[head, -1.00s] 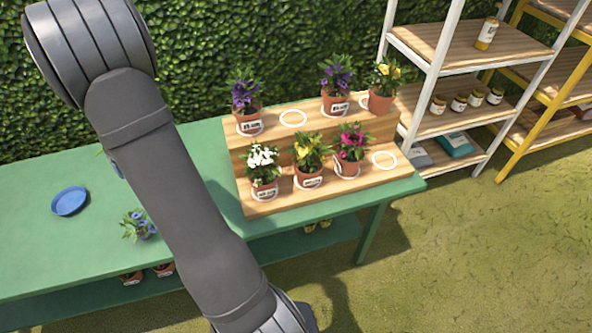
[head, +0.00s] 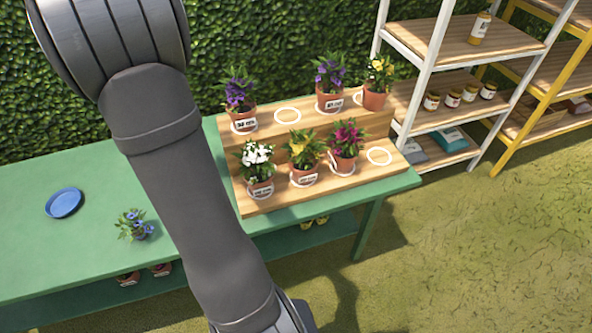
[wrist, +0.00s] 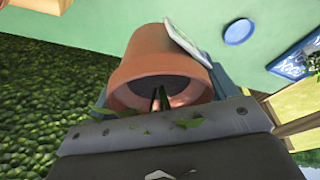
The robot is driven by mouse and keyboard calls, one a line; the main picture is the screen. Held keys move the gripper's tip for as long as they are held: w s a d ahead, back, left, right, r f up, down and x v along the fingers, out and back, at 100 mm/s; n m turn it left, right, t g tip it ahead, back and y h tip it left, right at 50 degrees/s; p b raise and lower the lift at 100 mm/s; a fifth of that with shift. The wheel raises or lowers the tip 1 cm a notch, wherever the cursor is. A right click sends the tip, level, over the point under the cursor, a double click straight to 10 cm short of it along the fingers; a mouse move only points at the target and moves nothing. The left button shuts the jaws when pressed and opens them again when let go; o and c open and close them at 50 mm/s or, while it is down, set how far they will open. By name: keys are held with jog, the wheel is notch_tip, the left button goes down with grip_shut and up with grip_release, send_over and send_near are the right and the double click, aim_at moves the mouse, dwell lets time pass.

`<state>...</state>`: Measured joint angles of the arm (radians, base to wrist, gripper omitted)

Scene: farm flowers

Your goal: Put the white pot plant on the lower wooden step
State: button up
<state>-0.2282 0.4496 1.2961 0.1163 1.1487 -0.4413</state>
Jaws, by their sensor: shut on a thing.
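My gripper (wrist: 165,90) is shut on a terracotta pot (wrist: 155,48) in the wrist view. The pot shows its open rim, dark soil, green stems and a white label (wrist: 187,42). Its flowers are out of sight, so I cannot tell their colour. In the head view my arm hides the gripper and this pot. The wooden steps stand on the green table. The lower wooden step (head: 330,182) holds a white-flowered pot plant (head: 258,165) at its left, then a yellow one (head: 303,155) and a magenta one (head: 346,145). An empty white ring (head: 379,156) is at its right end.
The upper step (head: 310,122) holds two purple plants and a yellow one, with an empty ring (head: 288,115) between. A blue dish (head: 64,203) and a small blue-flowered plant (head: 135,226) are on the green table (head: 95,250). A white shelf (head: 440,85) stands at the right.

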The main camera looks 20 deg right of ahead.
jog(key=d+m+h, duration=0.2)
jog(key=d+m, duration=0.5)
jog(key=d, duration=3.2)
jog(key=s+d+m+h, duration=0.1)
jog(key=s+d+m, duration=0.3)
jog(key=s+d, duration=1)
jog(key=s+d+m+h, duration=0.1)
jog(key=s+d+m, duration=0.2)
jog(key=s+d, duration=1.05)
jog(key=x, duration=1.9)
jog(key=w+f, duration=0.2)
jog(key=w, duration=0.1)
jog(key=w+a+f, duration=0.1)
jog(key=w+f, duration=0.1)
jog(key=w, duration=0.2)
jog(key=w+a+f, duration=0.1)
jog(key=w+f, duration=0.2)
jog(key=w, duration=0.1)
jog(key=shift+w+a, duration=0.1)
jog(key=shift+f, duration=1.9)
jog(key=shift+f, duration=0.2)
